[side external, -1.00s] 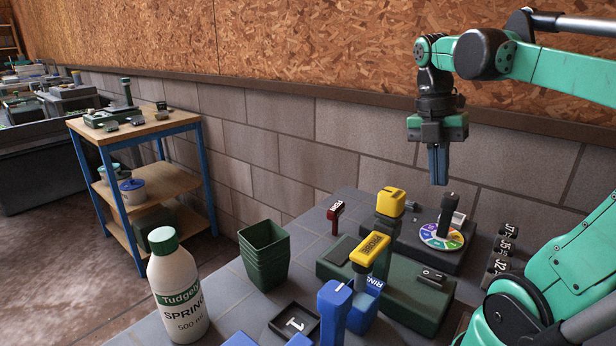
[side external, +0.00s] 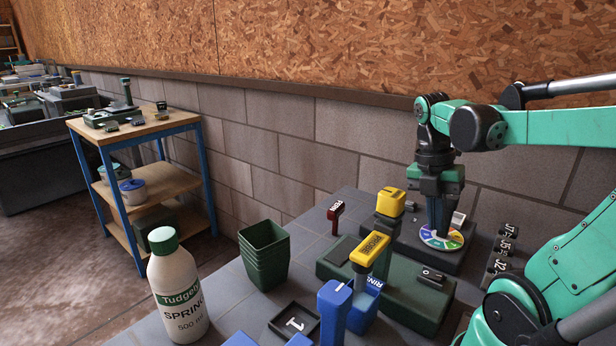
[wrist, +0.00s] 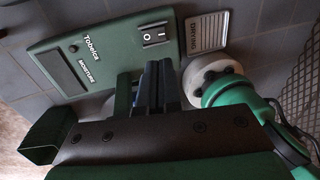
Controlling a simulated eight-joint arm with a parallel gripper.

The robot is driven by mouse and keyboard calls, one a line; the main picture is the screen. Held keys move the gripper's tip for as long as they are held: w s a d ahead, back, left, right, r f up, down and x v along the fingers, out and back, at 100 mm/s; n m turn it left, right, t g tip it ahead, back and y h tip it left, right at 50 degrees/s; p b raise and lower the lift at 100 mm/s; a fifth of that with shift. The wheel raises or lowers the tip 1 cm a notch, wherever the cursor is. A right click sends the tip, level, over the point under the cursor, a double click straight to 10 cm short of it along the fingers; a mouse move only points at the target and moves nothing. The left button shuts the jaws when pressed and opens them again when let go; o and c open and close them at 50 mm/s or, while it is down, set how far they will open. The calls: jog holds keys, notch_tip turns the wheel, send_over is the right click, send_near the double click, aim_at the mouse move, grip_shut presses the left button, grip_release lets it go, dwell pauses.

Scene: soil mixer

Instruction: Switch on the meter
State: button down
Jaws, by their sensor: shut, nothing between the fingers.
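The meter is a dark green box (side external: 395,300) in the side view, with a dark display (side external: 341,249) and a black rocker switch (side external: 432,274). The wrist view shows its green face (wrist: 92,47), lettered Tobeica and MOISTURE, with the rocker switch (wrist: 155,30) marked I and O. My gripper (side external: 438,228) is shut and empty, pointing down over the coloured dial (side external: 428,240) behind the meter; contact is unclear. In the wrist view its fingertips (wrist: 158,66) appear below the switch. They look apart from the switch in the side view. The rocker's position is unclear.
A yellow-topped block (side external: 370,248) and blue pieces (side external: 334,305) stand by the meter's near-left side. A yellow block (side external: 391,201) is behind it. Green pots (side external: 264,250) and a white bottle (side external: 175,290) stand left. A DRYING card (wrist: 208,30) shows in the wrist view.

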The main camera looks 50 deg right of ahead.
aim_at(437, 276)
jog(key=shift+x, duration=4.4)
